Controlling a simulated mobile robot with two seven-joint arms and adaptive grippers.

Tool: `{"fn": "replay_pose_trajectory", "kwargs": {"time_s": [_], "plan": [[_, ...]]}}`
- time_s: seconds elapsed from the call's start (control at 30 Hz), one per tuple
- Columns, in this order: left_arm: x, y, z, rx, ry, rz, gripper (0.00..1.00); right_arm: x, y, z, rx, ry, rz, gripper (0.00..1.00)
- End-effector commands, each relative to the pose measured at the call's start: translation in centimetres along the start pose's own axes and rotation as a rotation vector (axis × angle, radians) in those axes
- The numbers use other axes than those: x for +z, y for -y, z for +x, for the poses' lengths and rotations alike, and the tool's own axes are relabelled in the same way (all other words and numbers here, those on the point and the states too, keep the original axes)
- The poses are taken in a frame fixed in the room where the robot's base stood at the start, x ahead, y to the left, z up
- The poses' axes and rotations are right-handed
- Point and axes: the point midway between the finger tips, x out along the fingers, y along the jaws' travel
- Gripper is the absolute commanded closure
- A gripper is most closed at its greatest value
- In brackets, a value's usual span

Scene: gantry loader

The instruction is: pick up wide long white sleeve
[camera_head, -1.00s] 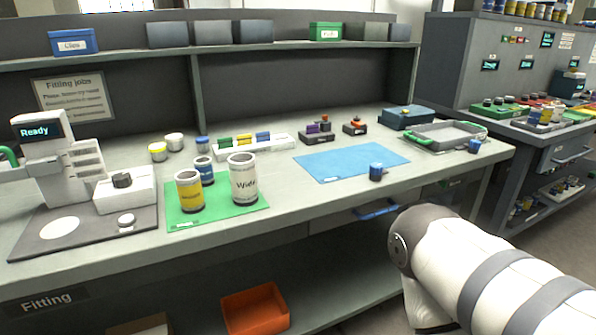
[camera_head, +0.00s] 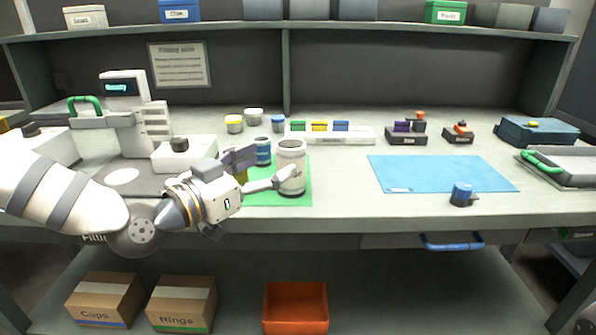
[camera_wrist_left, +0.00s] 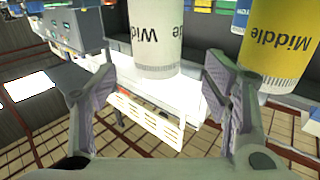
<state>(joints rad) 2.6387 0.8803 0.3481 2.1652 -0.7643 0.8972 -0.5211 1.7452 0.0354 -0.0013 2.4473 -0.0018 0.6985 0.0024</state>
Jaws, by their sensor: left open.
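The white sleeve (camera_head: 291,167), a wide upright cylinder, stands on the green mat (camera_head: 300,200). Upside-down lettering reading "Wide" shows on the white sleeve (camera_wrist_left: 155,40) in the left wrist view. My left gripper (camera_head: 262,170) is open just left of and in front of it. In the wrist view, the purple-padded fingers of my left gripper (camera_wrist_left: 160,75) lie either side of the sleeve's image, with nothing held; whether they touch it I cannot tell. The yellow "Middle" sleeve (camera_wrist_left: 275,45) is close beside one finger; in the head view it is mostly hidden. My right gripper is not in view.
A blue sleeve (camera_head: 262,151) stands behind my gripper. A white block rack (camera_head: 330,137) is behind the white sleeve. The blue mat (camera_head: 440,173) at right is mostly bare, with a small blue part (camera_head: 462,194) at its front edge. A white machine (camera_head: 125,120) stands at left.

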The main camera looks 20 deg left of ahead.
Motion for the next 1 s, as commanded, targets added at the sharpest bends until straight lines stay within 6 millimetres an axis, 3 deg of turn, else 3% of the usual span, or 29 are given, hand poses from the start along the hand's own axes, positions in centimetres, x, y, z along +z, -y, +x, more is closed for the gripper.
{"fn": "replay_pose_trajectory", "kwargs": {"time_s": [0.33, 0.6, 0.67, 0.9, 1.0], "plan": [[0.4, -0.3, 5.6, 0.001, 0.003, -0.001, 0.30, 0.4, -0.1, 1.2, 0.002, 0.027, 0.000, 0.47], [0.0, -0.3, 6.3, 0.001, -0.001, -0.001, 0.30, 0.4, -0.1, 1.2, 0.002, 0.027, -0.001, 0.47], [0.0, -0.3, 6.3, 0.001, -0.001, -0.001, 0.42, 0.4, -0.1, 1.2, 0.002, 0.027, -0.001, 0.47], [0.0, -0.3, 6.3, 0.000, -0.001, -0.001, 0.96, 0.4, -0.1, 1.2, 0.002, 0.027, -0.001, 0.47], [-0.1, -0.3, 6.3, 0.000, -0.005, 0.000, 1.00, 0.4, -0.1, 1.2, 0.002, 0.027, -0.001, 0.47]]}}
